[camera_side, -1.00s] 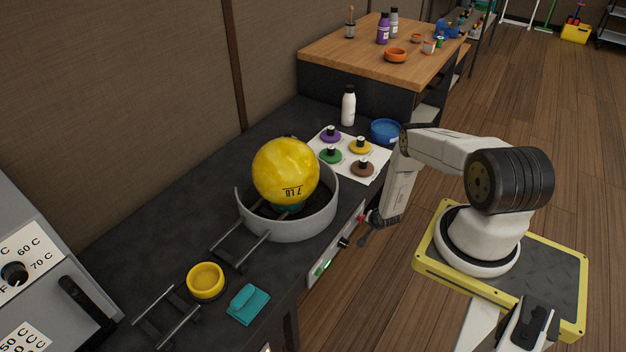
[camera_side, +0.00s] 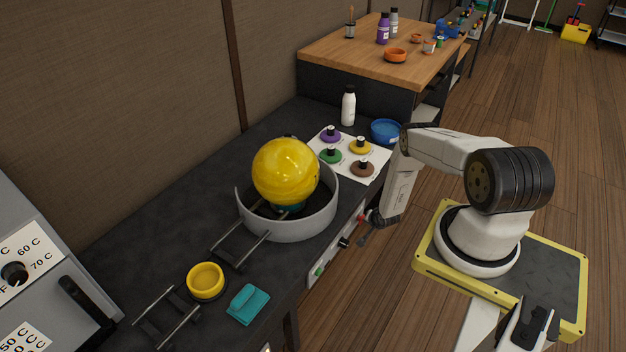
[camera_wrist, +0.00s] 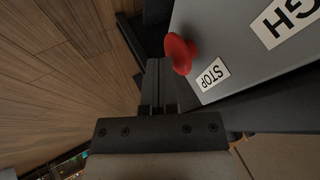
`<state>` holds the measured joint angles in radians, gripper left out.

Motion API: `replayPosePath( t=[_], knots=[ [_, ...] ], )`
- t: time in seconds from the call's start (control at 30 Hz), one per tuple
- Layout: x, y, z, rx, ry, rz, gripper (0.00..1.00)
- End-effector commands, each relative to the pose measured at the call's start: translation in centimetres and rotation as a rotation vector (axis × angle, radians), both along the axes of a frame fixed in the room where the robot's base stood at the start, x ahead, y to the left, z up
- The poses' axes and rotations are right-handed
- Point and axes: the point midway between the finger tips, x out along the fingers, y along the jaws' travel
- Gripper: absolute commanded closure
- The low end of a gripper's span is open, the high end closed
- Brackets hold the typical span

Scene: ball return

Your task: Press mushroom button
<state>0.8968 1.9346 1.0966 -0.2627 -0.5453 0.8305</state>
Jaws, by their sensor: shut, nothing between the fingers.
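The red mushroom button (camera_wrist: 180,53) stands out from a grey panel beside a STOP label (camera_wrist: 212,74) in the wrist view. In the side view a small red spot (camera_side: 362,217) shows on the bench-front panel, beside my gripper. My gripper (camera_side: 363,241) is shut and empty, pointing down-left at the panel's right end. In the wrist view the fingers of my gripper (camera_wrist: 154,64) lie just left of the button. A small gap shows between them there, but I cannot tell the depth.
The front panel (camera_side: 330,263) also carries a black knob (camera_side: 344,242) and a green button (camera_side: 319,271). A yellow ball (camera_side: 286,170) sits in a grey ring (camera_side: 305,224) on the dark bench. A teal block (camera_side: 248,304) and a yellow dish (camera_side: 205,281) lie nearby.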

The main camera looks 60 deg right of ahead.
Motion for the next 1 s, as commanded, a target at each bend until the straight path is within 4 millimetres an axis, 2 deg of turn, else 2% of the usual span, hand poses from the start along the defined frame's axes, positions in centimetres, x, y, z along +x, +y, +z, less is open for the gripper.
replayPosePath(
  t=[0.13, 1.0],
  knots=[
    [-2.5, 0.1, -0.2, 0.007, 0.006, -0.009, 1.00],
    [-6.0, 3.1, 5.8, 0.009, 0.010, -0.008, 1.00]
  ],
)
